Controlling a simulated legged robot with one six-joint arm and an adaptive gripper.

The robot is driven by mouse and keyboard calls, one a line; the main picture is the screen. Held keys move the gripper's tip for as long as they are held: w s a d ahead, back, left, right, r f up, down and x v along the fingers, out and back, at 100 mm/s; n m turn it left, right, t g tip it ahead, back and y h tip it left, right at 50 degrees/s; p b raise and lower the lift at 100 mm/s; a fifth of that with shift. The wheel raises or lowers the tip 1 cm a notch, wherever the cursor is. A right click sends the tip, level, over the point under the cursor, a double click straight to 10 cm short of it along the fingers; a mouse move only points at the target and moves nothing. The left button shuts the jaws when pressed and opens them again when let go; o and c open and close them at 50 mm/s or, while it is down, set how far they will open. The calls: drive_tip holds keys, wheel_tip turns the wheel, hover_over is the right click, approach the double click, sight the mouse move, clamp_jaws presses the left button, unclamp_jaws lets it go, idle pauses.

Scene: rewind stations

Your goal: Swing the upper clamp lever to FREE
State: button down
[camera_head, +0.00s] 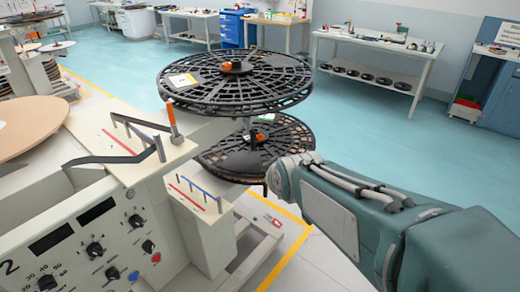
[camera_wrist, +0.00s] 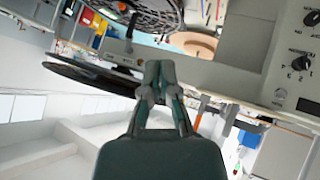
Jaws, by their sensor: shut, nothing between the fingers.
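In the head view an upper black spoked reel (camera_head: 235,92) lies flat, with an orange piece (camera_head: 231,67) at its hub. A lower black reel (camera_head: 290,143) lies below it, with a small orange piece (camera_head: 260,137) near its centre. An upright orange handle (camera_head: 172,120) stands on the machine's top, left of the reels. I cannot tell which orange part is the upper clamp lever, and no FREE mark is readable. My gripper (camera_wrist: 159,73) is shut and empty in the wrist view, apart from any lever I can make out. It is hidden in the head view.
The cream machine panel (camera_head: 110,246) with several knobs fills the lower left. A bent black arm (camera_head: 118,158) and short pegs stand on its top. The wrist view is tilted and shows a dark reel (camera_wrist: 88,80) left of my fingers. Open teal floor (camera_head: 400,130) lies to the right.

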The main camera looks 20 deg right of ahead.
drive_tip(key=w+f+n+t, duration=0.2)
drive_tip(key=w+f+n, duration=0.2)
drive_tip(key=w, duration=0.4)
drive_tip(key=w+f+n+t, duration=0.2)
drive_tip(key=w+f+n, duration=0.1)
drive_tip(key=w, duration=0.6)
drive_tip(key=w+d+f+n+t+y, duration=0.1)
drive_tip(key=w+f+n+t, duration=0.3)
drive_tip(key=f, duration=0.6)
drive_tip(key=shift+w+n+t, duration=0.3)
drive_tip(key=shift+w+n, duration=0.5)
drive_tip(key=shift+n, duration=0.3)
drive_tip(key=shift+r, duration=0.1)
